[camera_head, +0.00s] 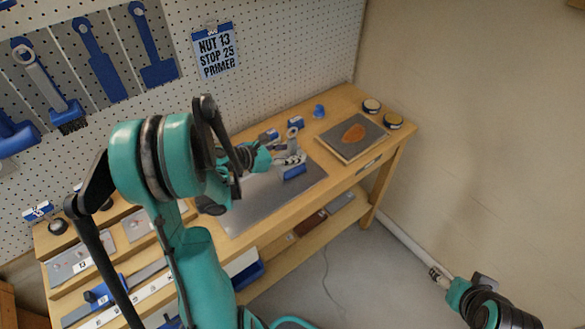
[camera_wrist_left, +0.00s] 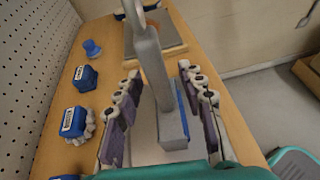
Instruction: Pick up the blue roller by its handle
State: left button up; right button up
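The blue roller (camera_head: 294,172) is on the grey mat (camera_head: 245,205) on the bench, with its grey handle (camera_head: 293,138) sticking up past my fingers. In the left wrist view the grey handle (camera_wrist_left: 153,65) runs between the fingers, with a strip of blue along its right side. My left gripper (camera_head: 288,160) is at the roller, and it also shows in the left wrist view (camera_wrist_left: 160,95). Its fingers are spread on both sides of the handle, with a visible gap on the left side. My right gripper (camera_head: 437,275) is low at the right, away from the bench; its opening is unclear.
Blue-labelled blocks (camera_wrist_left: 85,77) and a small blue piece (camera_head: 319,111) stand along the back. A board with a brown patch (camera_head: 352,134) and two tins (camera_head: 371,106) are at the right end. The pegboard (camera_head: 290,50) rises behind. Floor is clear in front.

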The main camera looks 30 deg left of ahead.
pick_arm(q)
grip_shut()
jog(key=shift+r, duration=0.15)
